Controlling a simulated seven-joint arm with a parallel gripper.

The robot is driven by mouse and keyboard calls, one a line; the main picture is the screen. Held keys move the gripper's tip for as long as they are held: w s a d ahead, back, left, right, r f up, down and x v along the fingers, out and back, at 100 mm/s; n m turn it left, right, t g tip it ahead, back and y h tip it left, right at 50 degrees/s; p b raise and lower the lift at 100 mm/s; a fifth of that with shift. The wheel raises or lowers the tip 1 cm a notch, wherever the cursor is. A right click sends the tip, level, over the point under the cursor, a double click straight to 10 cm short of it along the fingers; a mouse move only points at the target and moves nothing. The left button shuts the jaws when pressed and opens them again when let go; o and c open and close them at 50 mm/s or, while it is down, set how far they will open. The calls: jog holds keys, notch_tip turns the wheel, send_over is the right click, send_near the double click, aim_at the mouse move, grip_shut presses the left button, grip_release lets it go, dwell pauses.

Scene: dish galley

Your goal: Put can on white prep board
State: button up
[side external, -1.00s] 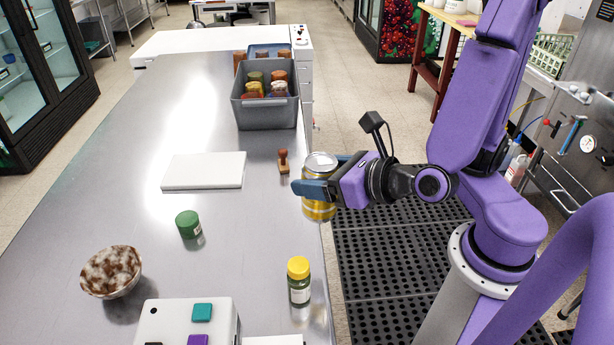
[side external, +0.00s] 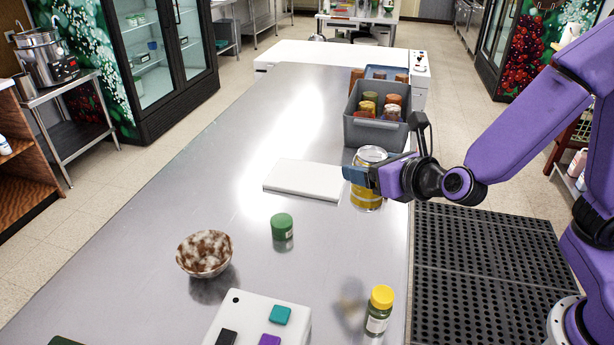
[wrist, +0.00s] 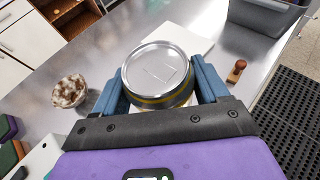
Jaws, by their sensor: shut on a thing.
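The can (side external: 367,194) is yellow and silver with a silver lid, and it is upright. My gripper (side external: 366,175) is shut on it, with a blue finger on each side. In the wrist view the can's lid (wrist: 157,68) sits between the two fingers (wrist: 160,88). The white prep board (side external: 305,180) lies flat on the steel table, just left of the can. In the wrist view the board (wrist: 190,42) shows behind the can, partly hidden by it. I cannot tell exactly how high the can is above the table.
A grey bin (side external: 376,130) with several jars stands behind the can. A wooden stamp (wrist: 236,71) is right of the can in the wrist view. A green-lidded jar (side external: 282,228), a brown-white bowl (side external: 204,254) and a yellow-capped bottle (side external: 379,310) stand nearer the front.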

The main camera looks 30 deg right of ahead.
jog(key=w+d+r, duration=0.1)
jog(key=w+d, duration=0.4)
jog(key=w, duration=0.6)
jog(key=shift+w+a+f, duration=0.35)
jog(key=shift+w+f, duration=1.75)
jog(key=shift+w, duration=0.15)
jog(key=shift+w+a+f, duration=0.4)
jog(key=shift+w+f, duration=1.75)
jog(key=shift+w, duration=0.15)
jog(key=shift+w+a+f, duration=0.35)
jog(key=shift+w+f, duration=1.75)
jog(key=shift+w, duration=0.15)
jog(key=shift+f, duration=0.1)
jog(key=o, duration=1.3)
jog(key=shift+f, duration=0.1)
jog(key=shift+o, duration=0.2)
